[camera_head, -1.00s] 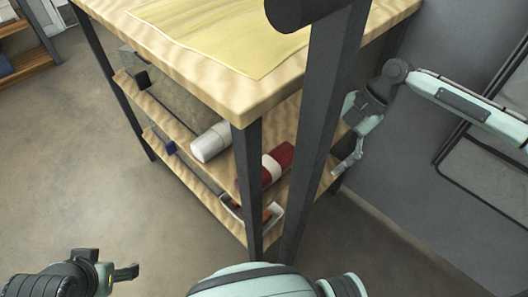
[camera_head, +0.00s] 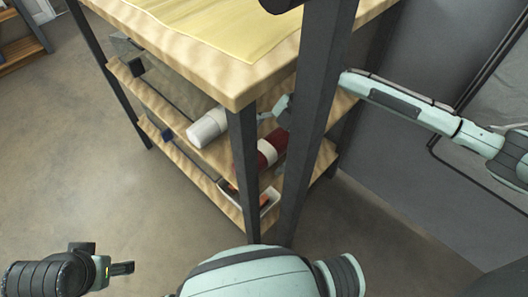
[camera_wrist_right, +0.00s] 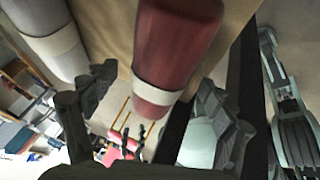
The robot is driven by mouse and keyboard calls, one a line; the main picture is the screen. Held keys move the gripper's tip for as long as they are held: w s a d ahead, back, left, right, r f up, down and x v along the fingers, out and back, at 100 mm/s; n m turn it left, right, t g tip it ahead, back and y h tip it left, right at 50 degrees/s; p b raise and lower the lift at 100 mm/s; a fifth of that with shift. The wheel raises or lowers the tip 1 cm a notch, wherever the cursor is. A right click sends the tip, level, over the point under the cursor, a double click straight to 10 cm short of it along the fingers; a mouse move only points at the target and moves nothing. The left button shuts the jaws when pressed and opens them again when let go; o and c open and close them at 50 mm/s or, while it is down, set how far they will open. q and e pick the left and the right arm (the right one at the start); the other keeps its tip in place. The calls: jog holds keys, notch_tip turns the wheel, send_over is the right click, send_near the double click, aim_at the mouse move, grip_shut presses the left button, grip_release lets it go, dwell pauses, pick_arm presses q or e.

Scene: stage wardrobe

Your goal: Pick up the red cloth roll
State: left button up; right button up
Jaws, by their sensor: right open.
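The red cloth roll (camera_head: 277,139) with a pale band lies on the middle shelf of the wooden rack, partly hidden by the rack's dark posts. In the right wrist view the red roll (camera_wrist_right: 178,45) fills the upper middle, its banded end towards me. My right gripper (camera_head: 280,108) reaches in from the right, partly hidden behind a post, close to the roll. In the wrist view its open fingers (camera_wrist_right: 155,90) are spread to either side of the roll's end; contact cannot be told. My left gripper (camera_head: 120,268) is at the bottom left, away from the rack.
A white roll (camera_head: 208,127) lies beside the red one on the shelf. A tray (camera_head: 268,203) with contents sits on the shelf below. Dark posts (camera_head: 245,180) stand close to the roll and my right arm. The wooden top (camera_head: 236,86) overhangs the shelves. Floor at left is clear.

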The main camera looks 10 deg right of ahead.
jog(key=shift+a+f, duration=0.1)
jog(key=shift+f, duration=0.05)
jog(key=c, duration=1.3)
jog(key=shift+c, duration=0.2)
